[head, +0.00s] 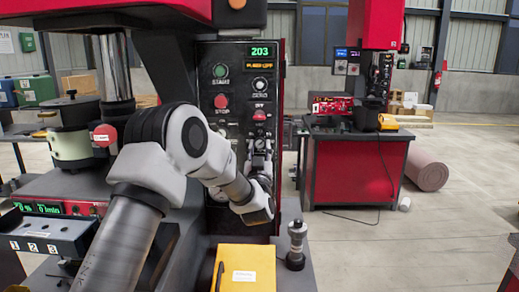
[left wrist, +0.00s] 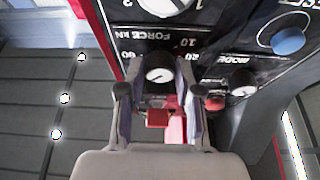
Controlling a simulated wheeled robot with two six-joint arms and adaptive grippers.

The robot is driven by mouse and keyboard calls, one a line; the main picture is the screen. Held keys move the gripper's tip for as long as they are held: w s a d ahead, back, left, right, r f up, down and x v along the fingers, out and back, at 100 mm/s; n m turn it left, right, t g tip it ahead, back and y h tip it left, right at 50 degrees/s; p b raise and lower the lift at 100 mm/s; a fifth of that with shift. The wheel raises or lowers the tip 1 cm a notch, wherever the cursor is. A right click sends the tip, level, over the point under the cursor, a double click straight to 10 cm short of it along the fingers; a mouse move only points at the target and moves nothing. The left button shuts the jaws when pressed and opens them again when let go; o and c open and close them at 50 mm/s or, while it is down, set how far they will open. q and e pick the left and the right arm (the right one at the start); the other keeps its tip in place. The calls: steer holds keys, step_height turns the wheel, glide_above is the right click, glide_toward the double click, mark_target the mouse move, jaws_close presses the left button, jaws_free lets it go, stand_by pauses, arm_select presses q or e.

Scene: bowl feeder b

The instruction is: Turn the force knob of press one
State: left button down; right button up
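The control panel of press one (head: 236,65) stands in the middle of the head view, with a green 203 display above its buttons. In the left wrist view the panel shows upside down. There the force knob (left wrist: 158,75), dark with a pale round face, sits beside the FORCE kN label (left wrist: 160,35) and its scale numbers. My left gripper (left wrist: 159,68) has one finger on each side of this knob. Whether the fingers touch it is unclear. In the head view my left gripper (head: 262,165) is at the panel's lower part, partly hidden by its own wrist. My right gripper is in neither view.
A green start button (head: 220,71) and red stop button (head: 221,101) are on the panel. The MODE knob (left wrist: 243,82) is close beside the gripper. A yellow box (head: 246,265) and a dark post (head: 296,245) stand in front. Another red press station (head: 350,165) stands behind right.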

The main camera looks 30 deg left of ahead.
arm_select(q)
steer(key=n+b, duration=0.1)
steer(key=n+g+y+b, duration=0.1)
steer(key=n+b, duration=0.1)
steer(key=shift+d+f+y, duration=0.1)
steer(key=shift+f+y, duration=0.1)
steer(key=shift+y, duration=0.1)
steer(key=n+g+y+b, duration=0.1)
steer(key=n+b, duration=0.1)
steer(key=n, duration=0.1)
steer(key=shift+w+n, duration=0.1)
steer(key=shift+n, duration=0.2)
steer(key=n+g+b, duration=0.1)
steer(key=n+y, duration=0.1)
steer(key=n, duration=0.1)
steer(key=shift+d+r+g+b, duration=0.15)
steer(key=shift+r+g+b, duration=0.05)
steer(key=shift+g+b, duration=0.2)
steer(key=shift+r+n+g+y+b, duration=0.15)
steer(key=shift+n+g+b, duration=0.15)
steer(key=shift+n, duration=0.45)
steer(key=shift+r+n+g+y+b, duration=0.15)
steer(key=shift+n+g, duration=0.25)
steer(key=shift+n, duration=0.35)
steer(key=c, duration=1.1)
jaws_free()
steer(key=o, duration=0.3)
steer(key=shift+w+f, duration=0.2)
